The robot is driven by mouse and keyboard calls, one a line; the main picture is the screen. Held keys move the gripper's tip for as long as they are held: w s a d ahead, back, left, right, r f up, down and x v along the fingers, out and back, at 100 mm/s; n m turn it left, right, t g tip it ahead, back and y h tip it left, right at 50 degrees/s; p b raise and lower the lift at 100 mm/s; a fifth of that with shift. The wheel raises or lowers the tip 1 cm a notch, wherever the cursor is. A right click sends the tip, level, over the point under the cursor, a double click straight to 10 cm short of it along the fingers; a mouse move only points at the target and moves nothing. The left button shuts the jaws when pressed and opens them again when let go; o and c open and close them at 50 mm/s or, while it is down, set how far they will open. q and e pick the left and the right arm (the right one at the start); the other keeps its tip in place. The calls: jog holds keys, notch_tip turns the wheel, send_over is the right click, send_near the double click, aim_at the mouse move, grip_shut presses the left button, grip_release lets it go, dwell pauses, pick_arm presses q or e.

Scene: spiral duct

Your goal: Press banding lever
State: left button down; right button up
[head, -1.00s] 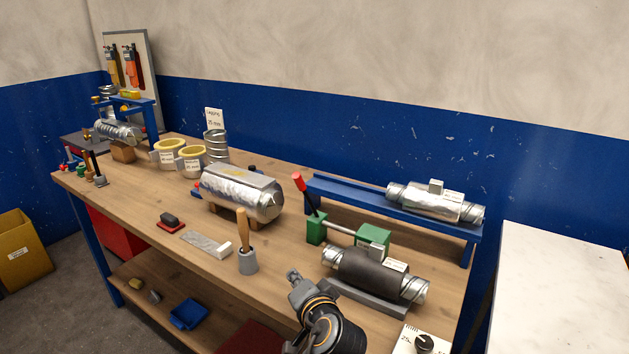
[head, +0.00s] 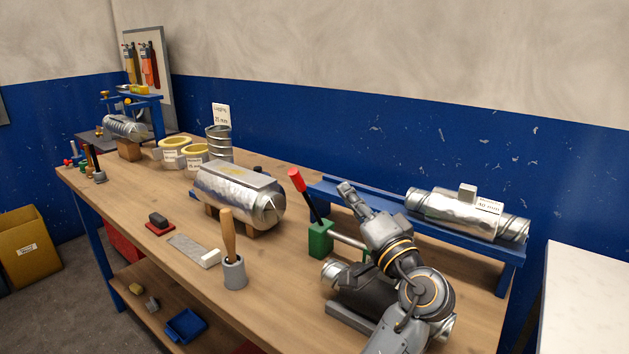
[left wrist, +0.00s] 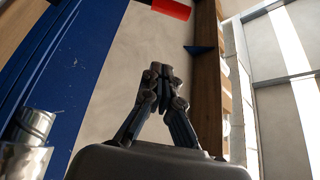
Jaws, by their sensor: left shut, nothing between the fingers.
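The banding lever has a red grip (head: 295,180) on a dark rod and leans up to the left from a green block (head: 320,240) on the bench. My left gripper (head: 346,188) is shut and empty, raised to the right of the lever in the head view, with a visible gap between them. In the left wrist view my shut fingertips (left wrist: 158,70) point up the picture, and the red grip (left wrist: 172,8) shows at the top edge, apart from them. My left arm hides most of the dark-wrapped duct (head: 335,272) and the rest of the lever's fixture. My right gripper is not in view.
A blue rail (head: 335,190) runs behind the lever, bearing a silver duct (head: 455,213). A foil-wrapped duct (head: 235,192) on wooden blocks stands left of the lever. A grey cup (head: 233,272) with a wooden-handled tool stands in front.

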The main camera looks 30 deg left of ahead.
pick_arm(q)
jog(key=p, duration=0.4)
send_over(308, 200)
jog(key=s+d, duration=0.2)
jog(key=shift+d+r, duration=0.1)
jog(key=shift+r, duration=0.1)
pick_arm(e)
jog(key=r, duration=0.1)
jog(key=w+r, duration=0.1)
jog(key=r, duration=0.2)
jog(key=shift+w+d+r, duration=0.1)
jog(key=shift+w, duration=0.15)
